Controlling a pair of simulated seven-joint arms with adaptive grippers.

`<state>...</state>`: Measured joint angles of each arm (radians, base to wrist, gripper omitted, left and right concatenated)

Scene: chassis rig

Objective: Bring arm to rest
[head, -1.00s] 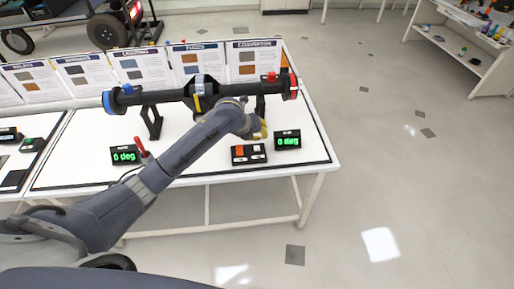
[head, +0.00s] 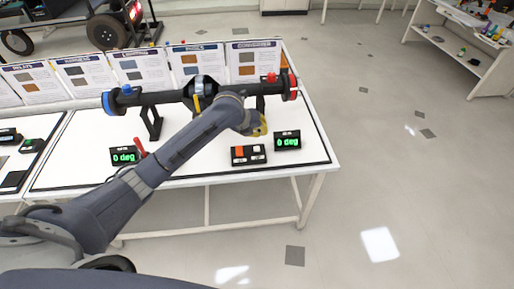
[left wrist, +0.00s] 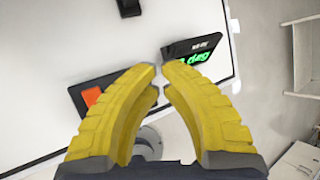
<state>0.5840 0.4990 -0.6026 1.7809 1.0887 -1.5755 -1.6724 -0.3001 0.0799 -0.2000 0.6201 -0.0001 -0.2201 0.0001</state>
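My left arm reaches in from the left over the white table (head: 85,178). Its yellow-fingered left gripper (head: 261,127) is above the table, just in front of the dark axle bar. In the left wrist view the fingertips of the left gripper (left wrist: 160,69) are together with nothing visible between them. They are above a control box (left wrist: 92,97) with an orange switch, near a "0 deg" display (left wrist: 190,50). My right gripper is not in view.
The axle bar (head: 150,96) with blue and red ends rests on black stands. In the head view are the control box (head: 248,155), the right display (head: 287,141) and the left display (head: 124,156) with a red lever. Info cards stand behind.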

